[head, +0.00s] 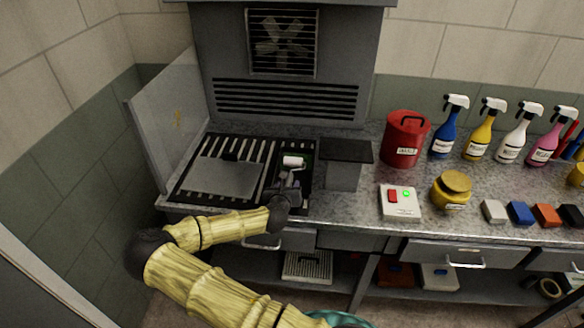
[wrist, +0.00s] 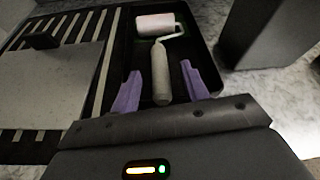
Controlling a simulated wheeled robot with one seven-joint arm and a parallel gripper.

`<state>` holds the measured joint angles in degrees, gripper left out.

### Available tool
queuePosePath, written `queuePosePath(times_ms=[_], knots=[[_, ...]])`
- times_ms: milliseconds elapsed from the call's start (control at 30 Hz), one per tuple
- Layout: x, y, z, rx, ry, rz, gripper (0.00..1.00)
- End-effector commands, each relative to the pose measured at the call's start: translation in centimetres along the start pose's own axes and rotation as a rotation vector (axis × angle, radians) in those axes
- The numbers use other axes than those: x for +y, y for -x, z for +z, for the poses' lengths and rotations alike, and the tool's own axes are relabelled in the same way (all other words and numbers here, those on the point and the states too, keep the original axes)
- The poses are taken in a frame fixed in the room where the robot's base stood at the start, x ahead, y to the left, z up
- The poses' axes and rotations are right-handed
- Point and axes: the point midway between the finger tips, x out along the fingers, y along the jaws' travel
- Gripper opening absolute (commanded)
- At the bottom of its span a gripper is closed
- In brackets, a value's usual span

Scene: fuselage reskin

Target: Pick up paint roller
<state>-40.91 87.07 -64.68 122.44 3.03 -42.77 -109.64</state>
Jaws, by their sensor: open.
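The paint roller (wrist: 158,25) has a pale pinkish-white sleeve, a bent wire frame and a grey handle (wrist: 160,75). It lies in a black tray (wrist: 205,52) on the workbench. In the head view the white sleeve of the roller (head: 293,162) shows just beyond my gripper (head: 283,183). In the wrist view my gripper (wrist: 160,90) is open, with its two purple fingers apart on either side of the lower handle. The handle's end lies between the fingers. I cannot tell whether the fingers touch it. In the head view my arm hides most of the handle.
A slatted grille with a grey plate (head: 226,178) lies left of the tray. A grey block-like stand (head: 343,172) rises close on the right. Beyond it are a red can (head: 405,140), a switch box (head: 400,202), a yellow jar (head: 452,190) and several spray bottles.

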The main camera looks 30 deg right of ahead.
Motion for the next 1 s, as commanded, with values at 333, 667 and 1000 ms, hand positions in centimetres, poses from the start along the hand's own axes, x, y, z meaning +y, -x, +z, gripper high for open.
queuePosePath(times_ms=[333, 667, 1000], knots=[[0.1, -3.4, 0.0, 0.000, 0.001, 0.000, 0.45], [0.1, -3.4, 0.0, 0.000, 0.001, 0.000, 0.45], [0.1, -3.4, 0.0, 0.000, 0.001, 0.000, 0.10]])
